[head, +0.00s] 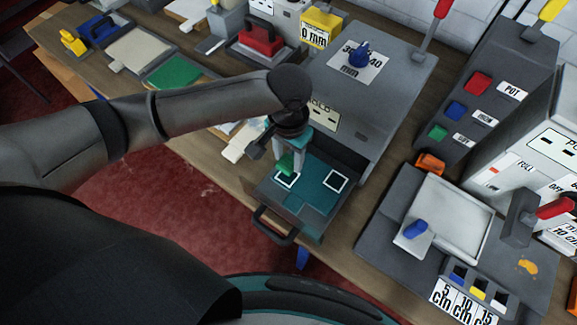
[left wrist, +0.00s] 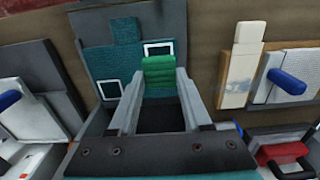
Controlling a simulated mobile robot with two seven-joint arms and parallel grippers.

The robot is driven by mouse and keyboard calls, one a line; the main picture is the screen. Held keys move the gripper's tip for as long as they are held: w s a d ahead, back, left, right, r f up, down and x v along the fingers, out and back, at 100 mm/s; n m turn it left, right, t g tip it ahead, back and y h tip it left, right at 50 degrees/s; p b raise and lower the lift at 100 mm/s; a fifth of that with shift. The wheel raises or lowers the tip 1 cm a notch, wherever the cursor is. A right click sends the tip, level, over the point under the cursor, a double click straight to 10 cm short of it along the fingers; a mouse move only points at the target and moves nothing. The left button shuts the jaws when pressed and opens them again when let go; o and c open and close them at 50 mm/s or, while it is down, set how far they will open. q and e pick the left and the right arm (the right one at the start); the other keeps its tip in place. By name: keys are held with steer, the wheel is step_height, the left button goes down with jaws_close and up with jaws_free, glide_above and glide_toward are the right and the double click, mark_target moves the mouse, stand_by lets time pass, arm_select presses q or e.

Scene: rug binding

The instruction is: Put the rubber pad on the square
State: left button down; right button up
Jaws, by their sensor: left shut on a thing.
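The green rubber pad (head: 285,165) is held between the fingertips of my left gripper (head: 289,158). In the left wrist view the ribbed pad (left wrist: 158,73) sits between the tips of the shut left gripper (left wrist: 158,82). One white-outlined square (head: 287,181) is on the teal bed (head: 318,200) just beneath the pad, partly covered by it in the head view. A second white-outlined square (head: 335,181) lies to its right, bare. I cannot tell whether the pad touches the bed. My right gripper is not in view.
The teal bed is in an open drawer with a dark handle (head: 272,226), in front of a grey machine with a blue knob (head: 358,54). A grey station with a light plate (head: 448,218) is at right. Pale strips (head: 243,141) lie left of the drawer.

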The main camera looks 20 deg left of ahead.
mark_target(288, 168)
arm_select(q)
steer(key=shift+f+b, duration=0.35)
steer(key=shift+f, duration=2.1)
steer(key=shift+f, duration=0.1)
steer(key=shift+c, duration=1.7)
jaws_free()
step_height(288, 168, up, 12)
steer(key=shift+r+p, duration=0.15)
steer(key=shift+p, duration=0.7)
